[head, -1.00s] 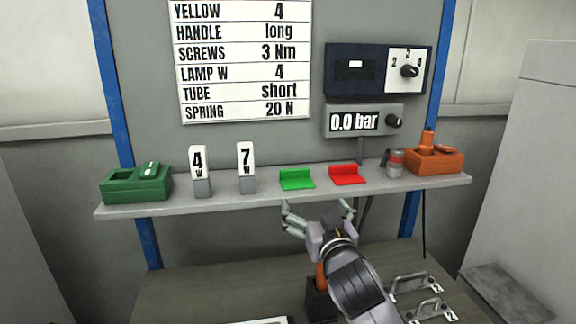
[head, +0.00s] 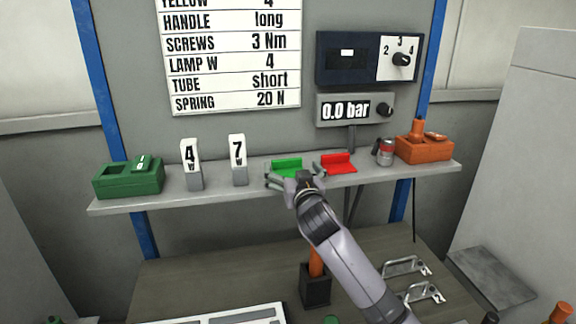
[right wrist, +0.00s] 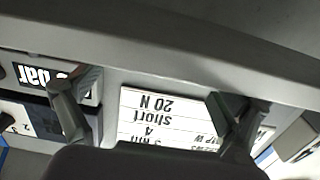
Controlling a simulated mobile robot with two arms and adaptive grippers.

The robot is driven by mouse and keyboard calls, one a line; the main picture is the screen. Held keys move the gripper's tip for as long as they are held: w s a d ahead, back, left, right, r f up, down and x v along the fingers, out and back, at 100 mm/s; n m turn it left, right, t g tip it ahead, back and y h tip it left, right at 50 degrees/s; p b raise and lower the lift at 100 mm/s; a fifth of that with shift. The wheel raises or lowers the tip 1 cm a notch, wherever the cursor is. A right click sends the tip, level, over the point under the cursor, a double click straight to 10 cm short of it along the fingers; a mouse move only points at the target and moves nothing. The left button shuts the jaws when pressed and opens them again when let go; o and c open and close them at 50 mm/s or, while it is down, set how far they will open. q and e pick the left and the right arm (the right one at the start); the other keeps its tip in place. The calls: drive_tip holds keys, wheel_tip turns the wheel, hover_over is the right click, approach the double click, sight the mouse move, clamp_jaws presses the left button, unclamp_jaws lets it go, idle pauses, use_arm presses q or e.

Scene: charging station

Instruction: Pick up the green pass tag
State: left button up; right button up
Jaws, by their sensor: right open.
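The green pass tag (head: 286,165), a small bent green plate, sits on the shelf (head: 208,201) between the white "7 W" block and the red tag (head: 338,164). My right gripper (head: 296,180) is open at the shelf's front edge, just in front of the green tag, and partly covers its lower part. Whether the fingers touch the tag cannot be told. In the right wrist view the open fingers (right wrist: 150,98) are spread and empty below the pale shelf edge (right wrist: 190,45); the tag does not show there. My left gripper is not in view.
The "4 W" (head: 191,165) and "7 W" (head: 238,160) blocks stand left of the tag, with a green box (head: 128,180) farther left. The workbench (head: 190,276) lies below.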

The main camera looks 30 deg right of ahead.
sight(287, 159)
drive_tip(key=shift+w+d+r+p, duration=0.15)
drive_tip(key=shift+w+p, duration=0.15)
drive_tip(key=shift+w, duration=0.15)
drive_tip(key=p+x, duration=0.1)
drive_tip(key=x, duration=0.2)
drive_tip(key=shift+w, duration=0.15)
drive_tip(key=shift+w+p, duration=0.3)
drive_tip(key=shift+w, duration=0.25)
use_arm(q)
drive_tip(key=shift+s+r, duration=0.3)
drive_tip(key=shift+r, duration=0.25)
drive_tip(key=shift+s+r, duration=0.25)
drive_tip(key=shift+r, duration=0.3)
use_arm(e)
drive_tip(key=c, duration=1.1)
drive_tip(key=shift+o, duration=0.2)
use_arm(q)
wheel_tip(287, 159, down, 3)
drive_tip(key=b, duration=0.3)
use_arm(e)
wheel_tip(287, 159, up, 20)
